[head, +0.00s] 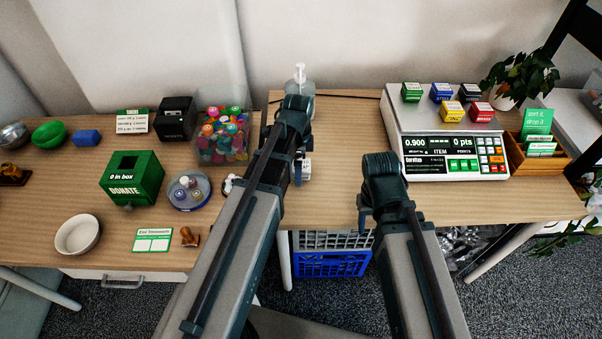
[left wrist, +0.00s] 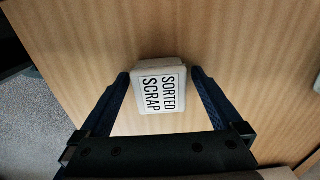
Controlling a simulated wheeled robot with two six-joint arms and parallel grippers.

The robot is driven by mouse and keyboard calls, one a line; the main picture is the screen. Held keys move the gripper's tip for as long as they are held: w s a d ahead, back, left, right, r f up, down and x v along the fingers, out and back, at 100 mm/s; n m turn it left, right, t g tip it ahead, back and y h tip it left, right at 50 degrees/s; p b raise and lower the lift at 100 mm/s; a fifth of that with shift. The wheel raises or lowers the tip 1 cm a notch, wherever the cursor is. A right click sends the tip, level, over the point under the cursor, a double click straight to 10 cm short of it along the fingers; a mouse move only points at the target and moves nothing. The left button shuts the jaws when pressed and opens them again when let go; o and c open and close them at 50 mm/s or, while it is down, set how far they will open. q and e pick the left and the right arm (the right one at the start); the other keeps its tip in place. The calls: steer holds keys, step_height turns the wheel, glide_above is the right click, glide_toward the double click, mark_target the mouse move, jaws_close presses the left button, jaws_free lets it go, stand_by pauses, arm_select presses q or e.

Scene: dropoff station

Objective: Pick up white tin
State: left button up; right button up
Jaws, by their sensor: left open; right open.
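A white tin (left wrist: 160,90) with a lid marked "SORTED SCRAP" sits on the wooden table in the left wrist view. My left gripper (left wrist: 160,76) is open, with one blue finger on each side of the tin; I cannot tell whether they touch it. In the head view the left gripper (head: 299,172) points down at the table, and a small part of the tin (head: 307,169) shows beside it. My right gripper (head: 363,214) is open and empty near the front edge of the table.
A scale (head: 450,140) with several small coloured boxes stands on the right. A pump bottle (head: 300,80) is behind my left arm. A green donation box (head: 132,178), a clear tub (head: 222,135) and a white bowl (head: 77,235) stand on the left table.

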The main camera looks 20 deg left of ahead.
arm_select(q)
jaws_close()
stand_by(0.4)
steer(key=shift+r, duration=0.1)
step_height(320, 180, up, 10)
steer(key=p, duration=1)
